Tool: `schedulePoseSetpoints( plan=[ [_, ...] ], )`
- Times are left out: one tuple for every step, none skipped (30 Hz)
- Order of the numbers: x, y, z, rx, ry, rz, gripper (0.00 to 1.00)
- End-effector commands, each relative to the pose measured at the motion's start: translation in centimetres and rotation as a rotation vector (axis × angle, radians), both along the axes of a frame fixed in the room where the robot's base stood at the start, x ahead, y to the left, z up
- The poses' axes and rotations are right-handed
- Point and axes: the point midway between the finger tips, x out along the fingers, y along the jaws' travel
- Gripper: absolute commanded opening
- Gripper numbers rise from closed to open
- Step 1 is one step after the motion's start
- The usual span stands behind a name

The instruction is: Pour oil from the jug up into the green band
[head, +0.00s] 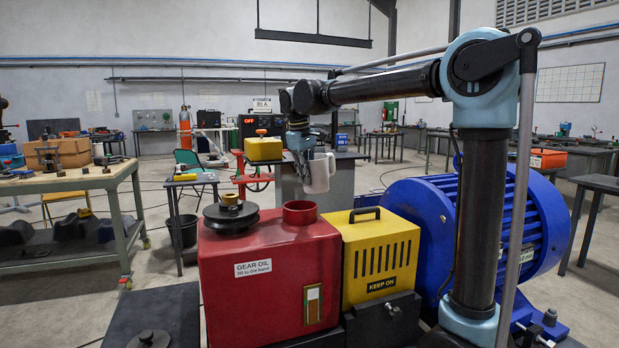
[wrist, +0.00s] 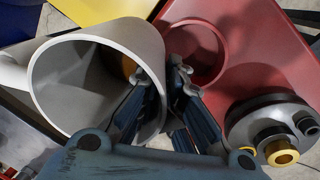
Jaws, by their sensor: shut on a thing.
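The pale grey jug (head: 319,174) hangs above and just behind the red gearbox (head: 265,285). My gripper (head: 301,152) is shut on its wall. In the wrist view my gripper (wrist: 163,78) has one finger inside the jug's mouth (wrist: 95,75) and the other outside. A little amber shows inside the jug; the oil level is unclear. The jug looks about upright in the head view. The round red filler neck (head: 300,212) stands open on the gearbox top, beside the jug in the wrist view (wrist: 196,56). The gauge (head: 313,304) on the front shows small green and brownish parts.
A black pulley with a brass hub (head: 231,213) sits left of the filler neck. A yellow box with a handle (head: 380,255) and a blue motor (head: 430,215) stand to the right. A small table (head: 190,180) and workbench (head: 70,185) are at left.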

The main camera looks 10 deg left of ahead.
Motion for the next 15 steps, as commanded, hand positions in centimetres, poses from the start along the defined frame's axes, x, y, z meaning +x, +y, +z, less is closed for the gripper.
schedulePoseSetpoints(
  plan=[
    [0.03, -0.02, 0.02, 0.020, 0.029, -0.003, 0.00],
    [-0.07, 0.06, -0.05, 0.032, 0.047, -0.004, 0.00],
    [-0.19, 0.12, -0.10, 0.046, 0.069, -0.003, 0.00],
    [-0.25, 0.15, -0.12, 0.054, 0.081, -0.002, 0.00],
    [-0.32, 0.19, -0.13, 0.062, 0.093, -0.002, 0.00],
    [-0.40, 0.24, -0.15, 0.068, 0.102, -0.002, 0.00],
    [-0.43, 0.26, -0.14, 0.071, 0.107, -0.001, 0.00],
    [-0.46, 0.28, -0.15, 0.073, 0.109, -0.001, 0.00],
    [-0.49, 0.31, -0.15, 0.074, 0.109, 0.000, 0.00],
    [-0.49, 0.31, -0.16, 0.073, 0.109, 0.000, 0.00],
    [-0.49, 0.31, -0.16, 0.073, 0.109, 0.000, 0.00],
    [-0.49, 0.31, -0.16, 0.073, 0.108, 0.000, 0.00],
    [-0.49, 0.31, -0.16, 0.073, 0.108, 0.000, 0.00],
    [-0.49, 0.31, -0.16, 0.073, 0.108, 0.000, 0.00],
    [-0.48, 0.31, -0.14, 0.073, 0.108, 0.000, 0.00]
  ],
)
